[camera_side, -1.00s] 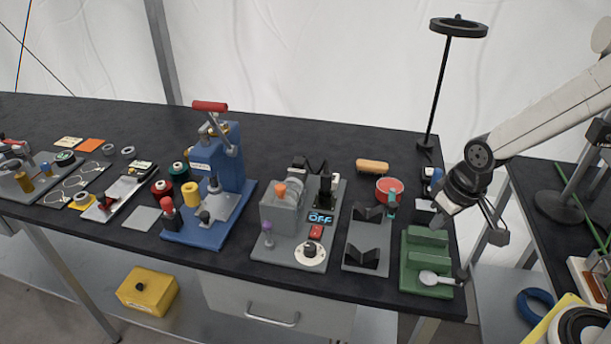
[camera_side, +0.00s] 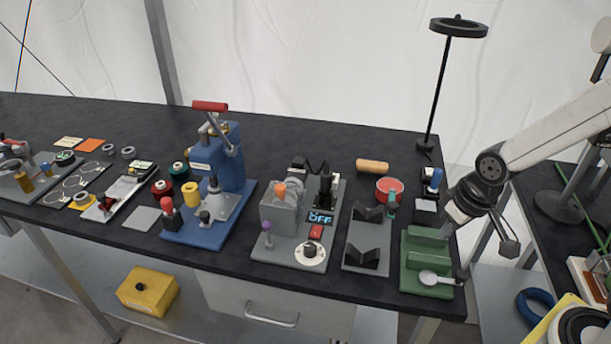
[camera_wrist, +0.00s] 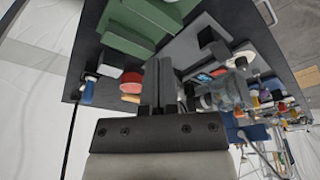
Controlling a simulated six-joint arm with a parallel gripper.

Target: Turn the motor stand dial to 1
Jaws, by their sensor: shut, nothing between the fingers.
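The motor stand (camera_side: 283,217) is a grey unit on a grey plate in the middle of the bench in the side view. Its dial (camera_side: 309,252) is a round white knob with a dark centre on the front right of the plate. A small display (camera_side: 320,217) above it reads OFF, with a red button (camera_side: 316,232) between them. My gripper (camera_side: 447,222) is shut and empty, at the right end of the bench beside the green block, well to the right of the dial.
A red bowl (camera_side: 389,188) and a ring-lamp pole (camera_side: 437,95) are behind. A blue press (camera_side: 215,185) stands left.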

